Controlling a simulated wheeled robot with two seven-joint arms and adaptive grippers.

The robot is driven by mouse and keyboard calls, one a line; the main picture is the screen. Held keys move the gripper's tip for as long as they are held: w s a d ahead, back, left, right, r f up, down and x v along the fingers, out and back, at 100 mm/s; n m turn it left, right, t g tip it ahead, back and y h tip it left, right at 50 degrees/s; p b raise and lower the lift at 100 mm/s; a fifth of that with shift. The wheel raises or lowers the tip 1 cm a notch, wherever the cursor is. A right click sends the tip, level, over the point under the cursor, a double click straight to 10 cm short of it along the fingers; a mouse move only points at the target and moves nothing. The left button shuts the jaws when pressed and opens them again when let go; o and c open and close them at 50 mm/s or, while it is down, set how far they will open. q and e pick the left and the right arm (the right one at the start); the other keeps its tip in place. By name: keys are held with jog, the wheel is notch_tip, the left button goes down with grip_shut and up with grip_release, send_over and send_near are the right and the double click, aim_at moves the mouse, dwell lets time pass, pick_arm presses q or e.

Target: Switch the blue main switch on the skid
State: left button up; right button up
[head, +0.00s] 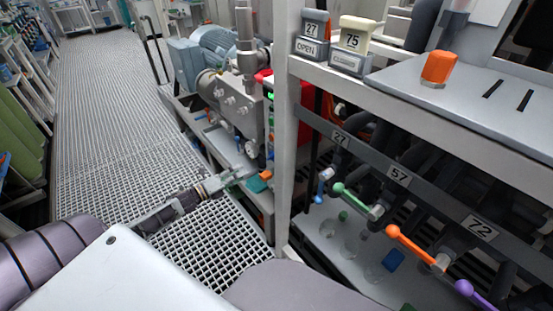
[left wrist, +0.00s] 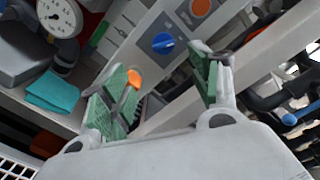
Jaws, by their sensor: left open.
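The blue main switch (left wrist: 163,43) is a round blue knob on the grey panel (left wrist: 140,32) of the skid, in the left wrist view. In the head view the skid (head: 235,95) stands left of the white post, its panel almost edge-on, and I cannot make out the blue switch there. My left gripper (head: 236,178) is open and empty at the skid's lower front. In the left wrist view its green-padded fingers (left wrist: 160,66) are spread, with the blue switch beyond the gap between them. The right gripper is not in view.
An orange knob (left wrist: 134,78) shows close by the left-hand finger, and an orange button (left wrist: 201,7) sits above the switch. A teal cloth (left wrist: 53,92) lies left. The white post (head: 285,130) and valve rack with coloured handles (head: 408,243) stand right. The grating floor (head: 105,120) is clear.

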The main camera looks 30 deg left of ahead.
pick_arm(q)
jog(key=shift+d+r, duration=0.15)
jog(key=shift+r, duration=0.1)
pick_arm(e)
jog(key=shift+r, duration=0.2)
pick_arm(q)
jog(key=shift+w, duration=0.25)
jog(key=b, duration=0.2)
send_near(268, 158)
jog(key=shift+w, duration=1.45)
jog(key=shift+d+b+x, duration=0.2)
jog(key=shift+x, duration=1.05)
jog(key=shift+d+b+x, duration=0.15)
jog(key=shift+d+x, duration=0.1)
jog(key=shift+x, duration=1)
jog(key=shift+w+d+r, duration=0.1)
jog(key=shift+w+d, duration=0.15)
jog(key=shift+w, duration=0.15)
jog(key=shift+w+d, duration=0.1)
jog(key=shift+w, duration=0.05)
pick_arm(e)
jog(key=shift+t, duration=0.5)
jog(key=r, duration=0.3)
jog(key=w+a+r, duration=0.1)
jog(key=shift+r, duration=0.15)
pick_arm(q)
jog(key=shift+c, duration=0.4)
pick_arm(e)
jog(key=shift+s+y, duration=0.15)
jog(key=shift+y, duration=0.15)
